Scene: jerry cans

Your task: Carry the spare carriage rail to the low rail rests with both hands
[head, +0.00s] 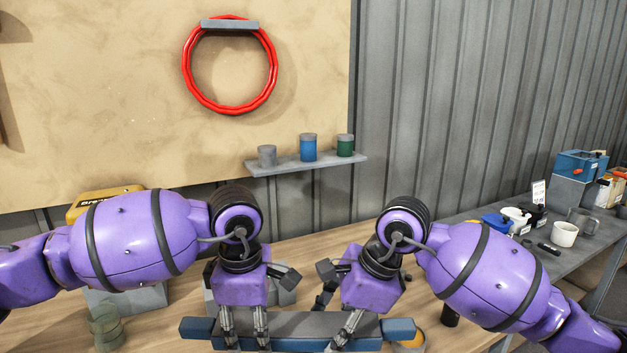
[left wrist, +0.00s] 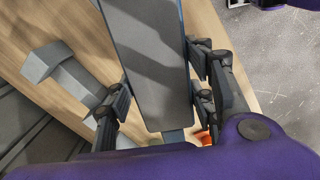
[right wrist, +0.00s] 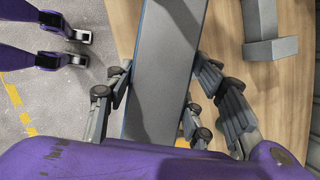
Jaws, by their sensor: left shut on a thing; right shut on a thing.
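The spare carriage rail (head: 300,325) is a long grey bar with blue ends, lying crosswise at the bottom of the head view. My left gripper (head: 245,340) is shut on its left part, and my right gripper (head: 348,335) is shut on its right part. The rail fills the middle of the left wrist view (left wrist: 155,60) and the right wrist view (right wrist: 168,60), between the fingers of each gripper. It looks about level; its height over the bench is hard to judge. Grey blocks show beside it in the left wrist view (left wrist: 62,72) and right wrist view (right wrist: 266,30); I cannot tell whether these are the rail rests.
The wooden bench (head: 310,245) runs behind the rail. A green can (head: 107,328) and yellow case (head: 105,200) are at left. An orange thing (head: 413,340) sits by the rail's right end. A grey side bench (head: 570,265) holds a white mug (head: 565,234) and bottles.

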